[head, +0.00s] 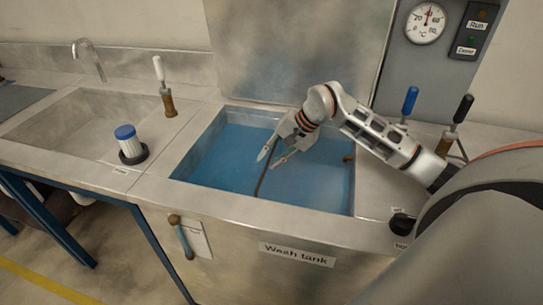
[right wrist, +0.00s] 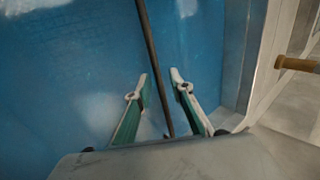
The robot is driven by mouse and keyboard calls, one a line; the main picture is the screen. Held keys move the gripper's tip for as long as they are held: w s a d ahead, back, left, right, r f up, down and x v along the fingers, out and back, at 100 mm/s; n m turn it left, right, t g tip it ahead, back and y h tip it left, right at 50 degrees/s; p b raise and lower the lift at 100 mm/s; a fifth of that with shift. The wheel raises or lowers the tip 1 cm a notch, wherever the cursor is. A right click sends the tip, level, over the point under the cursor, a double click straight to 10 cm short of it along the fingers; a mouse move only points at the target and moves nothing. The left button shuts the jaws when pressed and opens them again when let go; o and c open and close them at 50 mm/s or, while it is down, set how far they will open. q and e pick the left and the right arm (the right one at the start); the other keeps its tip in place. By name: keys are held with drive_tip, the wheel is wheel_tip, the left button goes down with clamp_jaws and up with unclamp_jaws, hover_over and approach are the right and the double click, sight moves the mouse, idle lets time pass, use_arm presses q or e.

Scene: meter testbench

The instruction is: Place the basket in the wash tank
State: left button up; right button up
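The wash tank (head: 205,150) is a steel basin of blue liquid with its lid raised behind and a "Wash tank" label on its front. My right gripper (head: 272,159) is over the tank. Its two fingers (right wrist: 161,73) stand apart in the right wrist view. A thin brown rod (head: 262,180) runs below the gripper toward the tank's near side; in the right wrist view the rod (right wrist: 153,50) passes between or beneath the fingers, and I cannot tell if they touch it. No basket body can be made out. My left gripper is out of view.
A sink (head: 70,120) with a faucet (head: 88,58) lies left. A blue-capped filter (head: 130,143) stands on the counter between. Levers with a white (head: 163,85), blue (head: 408,105) and black grip (head: 461,112) rise beside the tank. A gauge (head: 425,23) hangs back right.

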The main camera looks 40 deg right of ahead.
drive_tip(key=v, duration=1.2)
idle(0.4)
